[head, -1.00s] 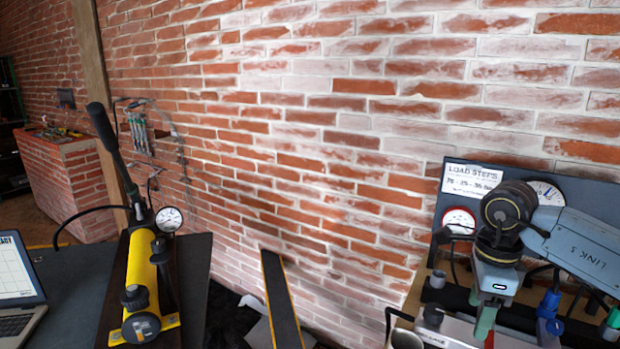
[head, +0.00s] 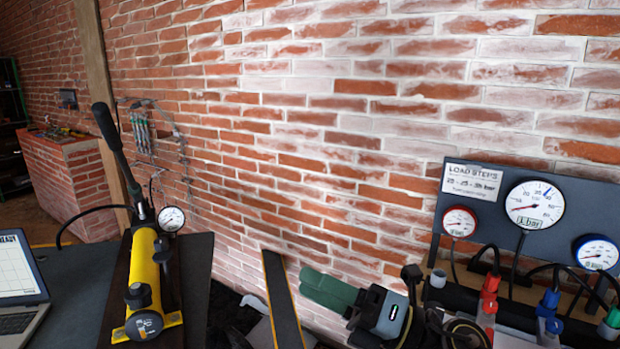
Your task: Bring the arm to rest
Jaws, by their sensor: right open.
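My right gripper (head: 308,284) is low in the head view, right of centre, in front of the brick wall. Its green fingers point left, and its grey body and black wrist lie to their right. The fingers are open and I see nothing between them. The rest of the right arm drops out at the bottom edge. My left gripper is not in view.
A gauge panel (head: 475,215) with a large dial (head: 534,206) and red and blue hose fittings stands at the right. A yellow hand pump (head: 144,275) stands at the left, beside a laptop (head: 20,280). A dark plank (head: 282,300) leans near the fingertips.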

